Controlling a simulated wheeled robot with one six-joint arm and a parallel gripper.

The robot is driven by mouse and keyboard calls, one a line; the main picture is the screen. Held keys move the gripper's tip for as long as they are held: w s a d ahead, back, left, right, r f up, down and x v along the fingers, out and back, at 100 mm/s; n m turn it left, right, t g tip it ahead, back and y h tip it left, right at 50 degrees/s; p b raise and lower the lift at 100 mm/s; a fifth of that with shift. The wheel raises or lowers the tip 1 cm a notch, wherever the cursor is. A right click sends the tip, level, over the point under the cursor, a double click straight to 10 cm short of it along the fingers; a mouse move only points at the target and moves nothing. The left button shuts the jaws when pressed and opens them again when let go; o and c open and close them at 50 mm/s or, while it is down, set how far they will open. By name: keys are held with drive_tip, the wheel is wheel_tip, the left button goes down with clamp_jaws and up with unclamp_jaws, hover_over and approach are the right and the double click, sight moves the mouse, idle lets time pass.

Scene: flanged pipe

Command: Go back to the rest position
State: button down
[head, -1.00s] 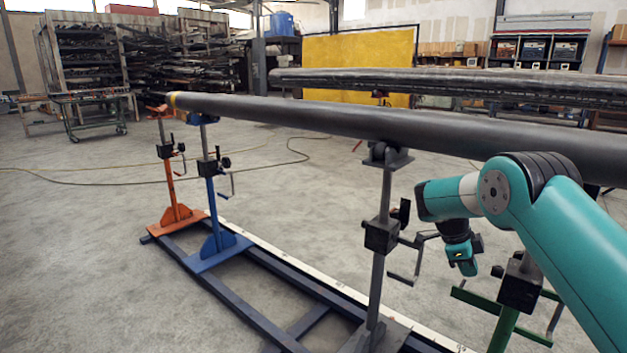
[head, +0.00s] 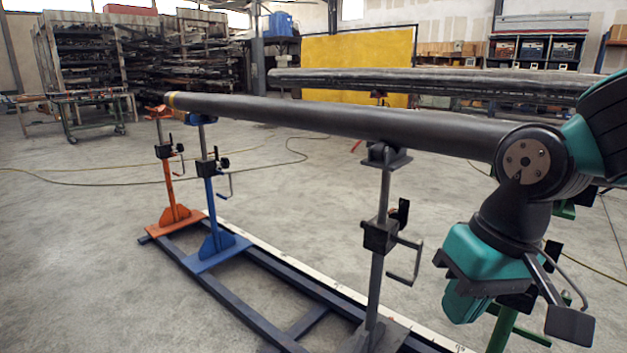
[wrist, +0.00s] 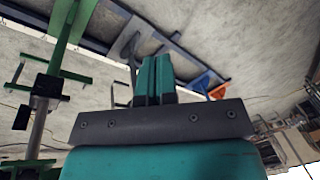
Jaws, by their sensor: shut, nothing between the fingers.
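My gripper (head: 465,303) hangs at the lower right of the head view, in front of the long dark pipe and to the right of the grey stand. In the wrist view its two teal fingers (wrist: 154,80) lie together with nothing between them. The pipe (head: 330,121) rests level on stands, with a yellow band near its far left end. My arm hides its right part in the head view.
An orange stand (head: 174,213), a blue stand (head: 213,220) and a grey stand (head: 378,240) rise from a dark floor frame. A green stand (head: 505,330) is partly hidden behind my gripper. Another long pipe (head: 430,86) lies behind. Open concrete floor is at left.

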drive_tip(key=s+a+r+n+y+p, duration=0.15)
drive_tip(key=s+n, duration=0.35)
drive_tip(key=s, duration=0.5)
wheel_tip(320, 180, up, 25)
drive_tip(key=p, duration=2.4)
drive_tip(key=shift+w+a+f+m+g, duration=0.2)
drive_tip(key=shift+w+a+m+g, duration=0.1)
drive_tip(key=shift+w+a+g, duration=0.1)
